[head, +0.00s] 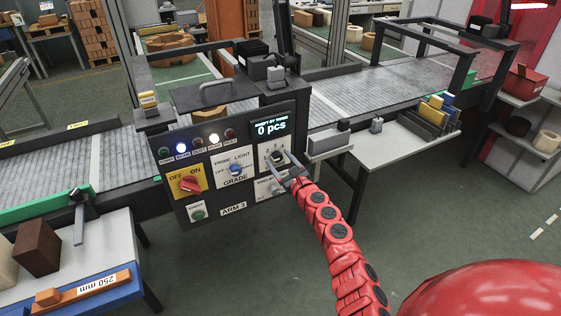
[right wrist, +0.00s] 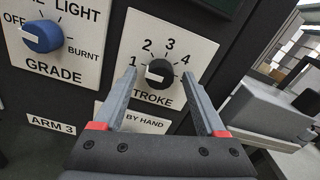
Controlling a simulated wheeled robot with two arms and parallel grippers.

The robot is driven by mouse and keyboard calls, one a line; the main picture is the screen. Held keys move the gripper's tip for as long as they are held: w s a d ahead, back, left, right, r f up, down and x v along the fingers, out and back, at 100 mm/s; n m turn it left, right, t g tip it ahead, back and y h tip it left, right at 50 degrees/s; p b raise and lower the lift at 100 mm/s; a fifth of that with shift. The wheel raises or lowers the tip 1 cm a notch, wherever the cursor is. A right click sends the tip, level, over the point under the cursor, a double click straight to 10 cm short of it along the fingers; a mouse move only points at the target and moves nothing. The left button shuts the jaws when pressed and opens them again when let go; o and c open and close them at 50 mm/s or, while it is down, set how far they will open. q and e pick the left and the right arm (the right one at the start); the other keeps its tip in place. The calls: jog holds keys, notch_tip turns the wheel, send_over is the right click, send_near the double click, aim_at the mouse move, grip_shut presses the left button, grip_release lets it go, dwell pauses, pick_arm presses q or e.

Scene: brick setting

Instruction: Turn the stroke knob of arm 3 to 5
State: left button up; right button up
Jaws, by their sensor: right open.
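The stroke knob (right wrist: 159,72) is a round black dial with a white pointer mark, on a white plate labelled STROKE. The mark lies on its left side, nearest the 1; the 2, 3 and 4 show around it. The 5 cannot be seen. My right gripper (right wrist: 160,74) is open, its two fingers on either side of the knob; I cannot tell whether they touch it. In the head view the right gripper (head: 285,174) is at the knob plate (head: 264,151) on the panel labelled ARM 3 (head: 234,209). My left gripper is out of view.
Left of the stroke plate is the blue grade knob (head: 236,169), and further left a red off/on switch (head: 190,184). A display (head: 271,127) above reads 0 pcs. A conveyor (head: 390,90) runs behind the panel. A white side table (head: 390,140) stands to the right.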

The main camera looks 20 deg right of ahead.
jog(key=shift+w, duration=0.1)
grip_shut()
dwell(0.4)
